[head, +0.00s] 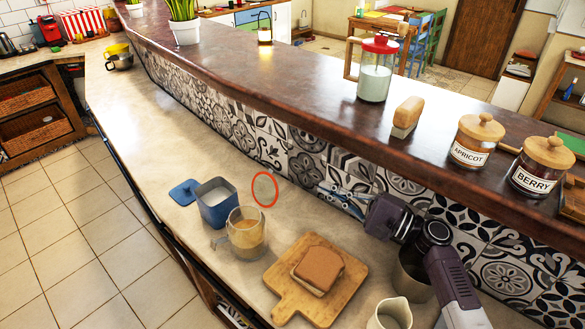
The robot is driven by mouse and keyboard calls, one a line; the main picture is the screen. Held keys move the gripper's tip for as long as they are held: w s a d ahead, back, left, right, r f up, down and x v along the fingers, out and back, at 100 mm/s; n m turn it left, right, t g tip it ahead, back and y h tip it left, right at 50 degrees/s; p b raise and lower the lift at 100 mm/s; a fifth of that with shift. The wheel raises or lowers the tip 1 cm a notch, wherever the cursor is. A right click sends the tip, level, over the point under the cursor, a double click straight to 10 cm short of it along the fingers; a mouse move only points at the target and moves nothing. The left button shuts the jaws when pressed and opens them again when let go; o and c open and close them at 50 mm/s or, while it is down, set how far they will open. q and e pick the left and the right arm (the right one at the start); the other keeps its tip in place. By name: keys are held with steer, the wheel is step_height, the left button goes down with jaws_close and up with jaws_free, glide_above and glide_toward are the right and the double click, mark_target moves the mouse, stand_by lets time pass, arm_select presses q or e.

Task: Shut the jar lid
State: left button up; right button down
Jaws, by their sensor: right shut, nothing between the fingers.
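A clear glass jar (247,234) with brown contents stands on the lower counter. Its lid, a clear round one with a red rim (265,189), stands raised and open at the jar's far right side. My right gripper (335,192) reaches in from the lower right. Its fingers are shut and empty, above the counter by the tiled wall, to the right of the lid and apart from it. My left gripper is not in view.
A blue canister (217,205) with its blue lid (184,192) open is left of the jar. A cutting board (345,287) with bread (318,268) and a cream pitcher (392,313) are nearer. The raised ledge (300,100) holds labelled jars.

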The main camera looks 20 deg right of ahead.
mark_target(267, 188)
steer(key=w+a+r+p, duration=0.2)
steer(key=w+a+p, duration=0.3)
steer(key=a, duration=0.4)
steer(key=shift+w+a+r+p, duration=0.35)
steer(key=shift+p, duration=0.05)
